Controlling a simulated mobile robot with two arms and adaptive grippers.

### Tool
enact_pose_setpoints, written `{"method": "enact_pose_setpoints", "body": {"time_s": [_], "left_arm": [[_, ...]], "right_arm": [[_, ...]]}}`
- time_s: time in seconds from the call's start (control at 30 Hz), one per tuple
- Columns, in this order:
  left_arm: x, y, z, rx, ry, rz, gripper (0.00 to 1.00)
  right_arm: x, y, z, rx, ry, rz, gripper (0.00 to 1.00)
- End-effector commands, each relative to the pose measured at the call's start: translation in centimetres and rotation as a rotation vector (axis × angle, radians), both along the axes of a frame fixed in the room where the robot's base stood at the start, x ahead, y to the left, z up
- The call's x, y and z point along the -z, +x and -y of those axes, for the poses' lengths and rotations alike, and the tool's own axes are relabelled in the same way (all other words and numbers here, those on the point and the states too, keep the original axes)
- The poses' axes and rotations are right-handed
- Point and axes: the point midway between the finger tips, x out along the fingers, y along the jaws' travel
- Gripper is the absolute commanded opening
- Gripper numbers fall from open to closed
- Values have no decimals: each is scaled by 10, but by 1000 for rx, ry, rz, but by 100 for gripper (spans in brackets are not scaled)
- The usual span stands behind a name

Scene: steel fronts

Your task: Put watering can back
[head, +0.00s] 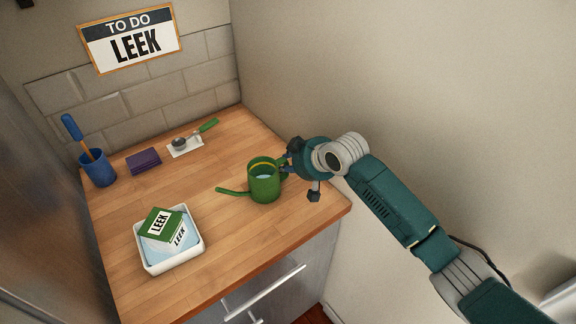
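A green watering can (264,184) stands upright on the wooden countertop (225,225), near its right side. Its spout points left and its handle is on the right. My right gripper (300,182) is at the handle side of the can. Its dark fingertips are spread apart, one close to the handle and the other out to the right and nearer the front. I cannot tell whether the near finger touches the handle. My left gripper is not in view.
A white tray (173,264) with green and pale blue LEEK packets (161,223) stands front left. A blue cup with a brush (98,168), a purple block (143,161) and a green-handled scoop (208,126) on a white pad are behind. A wall bounds the right.

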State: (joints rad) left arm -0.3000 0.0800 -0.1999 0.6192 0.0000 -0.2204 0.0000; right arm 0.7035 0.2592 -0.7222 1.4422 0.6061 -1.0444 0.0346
Motion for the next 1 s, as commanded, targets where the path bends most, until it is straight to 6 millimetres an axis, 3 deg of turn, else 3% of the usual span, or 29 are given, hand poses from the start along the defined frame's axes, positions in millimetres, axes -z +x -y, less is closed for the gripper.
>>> {"method": "enact_pose_setpoints", "body": {"time_s": [0.5,1.0], "left_arm": [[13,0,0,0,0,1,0],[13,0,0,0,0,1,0]], "right_arm": [[-46,-39,29,0,-1,1,29],[-49,-40,30,1,-1,0,29]]}}
